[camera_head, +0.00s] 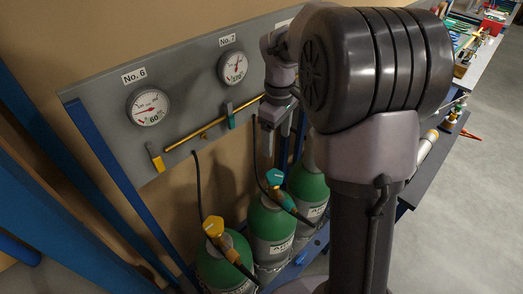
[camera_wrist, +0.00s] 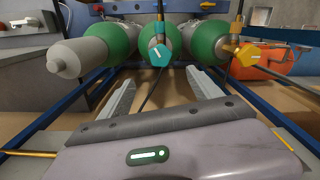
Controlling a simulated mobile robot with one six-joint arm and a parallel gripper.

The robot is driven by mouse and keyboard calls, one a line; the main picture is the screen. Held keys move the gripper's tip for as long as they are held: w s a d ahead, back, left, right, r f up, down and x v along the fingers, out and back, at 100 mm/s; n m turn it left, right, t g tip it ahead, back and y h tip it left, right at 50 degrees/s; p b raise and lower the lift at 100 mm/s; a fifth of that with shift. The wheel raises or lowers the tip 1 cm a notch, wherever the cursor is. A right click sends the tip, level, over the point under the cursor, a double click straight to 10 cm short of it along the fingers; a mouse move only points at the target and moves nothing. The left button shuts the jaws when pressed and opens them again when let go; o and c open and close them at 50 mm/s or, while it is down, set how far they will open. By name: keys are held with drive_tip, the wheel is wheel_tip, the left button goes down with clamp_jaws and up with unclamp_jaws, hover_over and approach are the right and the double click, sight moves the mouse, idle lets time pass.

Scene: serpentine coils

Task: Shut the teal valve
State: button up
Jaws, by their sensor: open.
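A teal valve knob (camera_head: 274,178) sits on top of the middle green gas cylinder (camera_head: 268,222); in the wrist view the knob (camera_wrist: 159,53) faces me, with a pale line across it. A teal lever (camera_head: 230,116) is also on the brass pipe of the grey panel. My gripper (camera_head: 266,160) points down beside the panel, just above the teal knob in the head view. In the wrist view its fingers (camera_wrist: 160,76) are spread wide with nothing between them. The knob shows beyond the fingertips, apart from them.
A yellow knob (camera_head: 213,227) tops the neighbouring cylinder; a yellow lever (camera_head: 155,158) hangs at the pipe's left end. Gauges No. 6 (camera_head: 148,107) and No. 7 (camera_head: 232,67) are on the panel (camera_head: 105,105). Dark hoses and blue frame bars run close to the cylinders.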

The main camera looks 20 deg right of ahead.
sight(275, 175)
drive_tip(key=f+b, duration=0.3)
drive_tip(key=f, duration=1.1)
drive_tip(key=shift+s+b, duration=0.2)
drive_tip(key=shift+b, duration=0.15)
drive_tip(key=shift+w+f, duration=0.1)
drive_tip(key=shift+f, duration=0.5)
drive_tip(key=shift+c, duration=0.4)
drive_tip(key=c, duration=1.3)
